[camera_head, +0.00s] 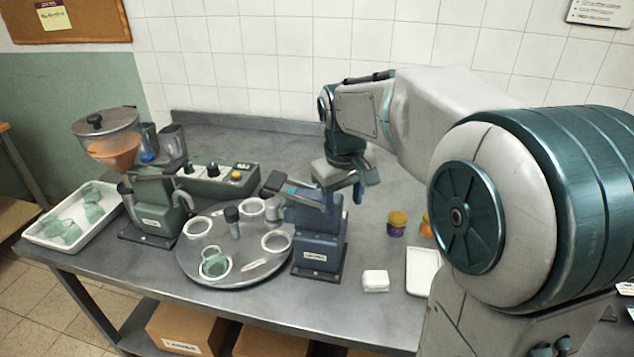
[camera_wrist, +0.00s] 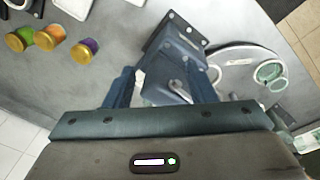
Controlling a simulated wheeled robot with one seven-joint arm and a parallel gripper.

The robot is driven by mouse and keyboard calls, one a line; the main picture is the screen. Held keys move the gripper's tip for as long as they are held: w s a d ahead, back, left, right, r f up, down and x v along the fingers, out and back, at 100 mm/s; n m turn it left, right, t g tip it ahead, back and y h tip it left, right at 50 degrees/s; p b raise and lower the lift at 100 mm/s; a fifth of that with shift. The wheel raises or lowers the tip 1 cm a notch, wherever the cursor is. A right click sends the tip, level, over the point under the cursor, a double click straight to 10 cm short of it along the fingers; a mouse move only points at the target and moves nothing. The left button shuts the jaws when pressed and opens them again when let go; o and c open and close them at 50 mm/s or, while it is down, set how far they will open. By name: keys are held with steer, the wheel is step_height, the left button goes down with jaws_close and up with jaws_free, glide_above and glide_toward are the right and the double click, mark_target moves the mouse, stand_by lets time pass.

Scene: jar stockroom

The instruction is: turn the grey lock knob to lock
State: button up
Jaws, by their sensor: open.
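My gripper (camera_head: 345,183) is open above the blue station (camera_head: 318,233), close to its top. In the wrist view, my gripper's two fingers (camera_wrist: 161,85) stand apart, with part of the blue station (camera_wrist: 182,50) between and beyond them. A small grey piece (camera_wrist: 178,88) shows between the fingers on the station; it may be the grey lock knob, but I cannot tell for certain. In the head view, I cannot make out a grey knob there; my gripper and wrist cover part of the station's top. Nothing is held.
A round turntable (camera_head: 235,278) with ring seats and a green jar (camera_head: 215,263) is left of the station. Further left are a control box (camera_head: 217,182), a hopper machine (camera_head: 152,212) and a white tray (camera_head: 38,232). Coloured jars (camera_head: 397,223) stand right.

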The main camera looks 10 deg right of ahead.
steer(key=w+f+n+g+p, duration=0.1)
steer(key=w+f+n+p, duration=0.15)
steer(key=w, duration=1.35)
steer(key=shift+n+y, duration=0.25)
steer(key=shift+y, duration=0.15)
steer(key=f, duration=0.4)
steer(key=f+p, duration=0.1)
steer(key=f, duration=0.8)
steer(key=shift+w+d+p, duration=0.2)
steer(key=shift+d+p, duration=0.15)
steer(key=shift+d, duration=0.05)
steer(key=c, duration=1)
